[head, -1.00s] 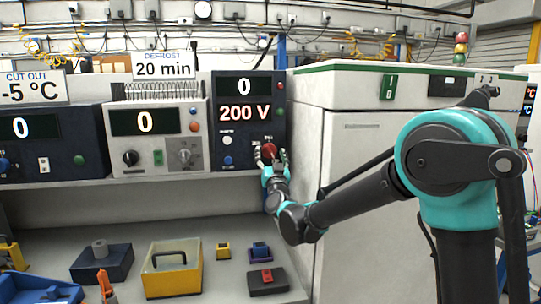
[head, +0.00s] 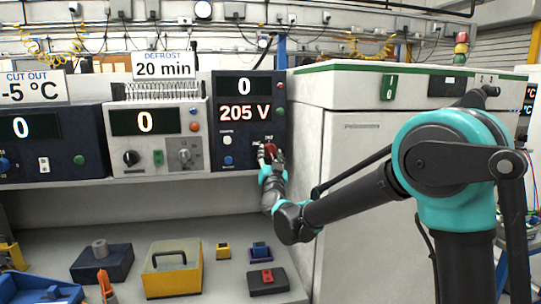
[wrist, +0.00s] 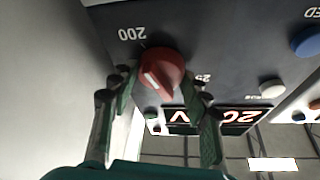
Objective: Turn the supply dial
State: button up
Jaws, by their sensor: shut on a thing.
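The red supply dial (wrist: 160,74) sits on the dark supply unit's front panel, with a white pointer line on its face. The wrist view is upside down and shows a "200" mark beside the dial. My gripper (wrist: 158,82) has one finger on each side of the dial and is shut on it. In the head view my gripper (head: 270,153) is at the lower right of the supply unit (head: 221,88) and partly hides the dial. The unit's red display (head: 244,113) reads 205 V, and its upper display (head: 244,86) reads 0.
A white unit (head: 157,135) under a "DEFROST 20 min" sign (head: 164,65) stands left of the supply unit. A large white cabinet (head: 360,190) stands to the right, behind my arm. The lower bench holds a yellow box (head: 172,268) and several small blocks.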

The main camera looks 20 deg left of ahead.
jog(key=shift+a+m+h, duration=0.1)
jog(key=shift+m+h, duration=1.1)
jog(key=shift+m, duration=1.3)
jog(key=o, duration=1.2)
jog(key=shift+c, duration=0.2)
jog(key=v, duration=1.2)
jog(key=shift+a+f, duration=0.1)
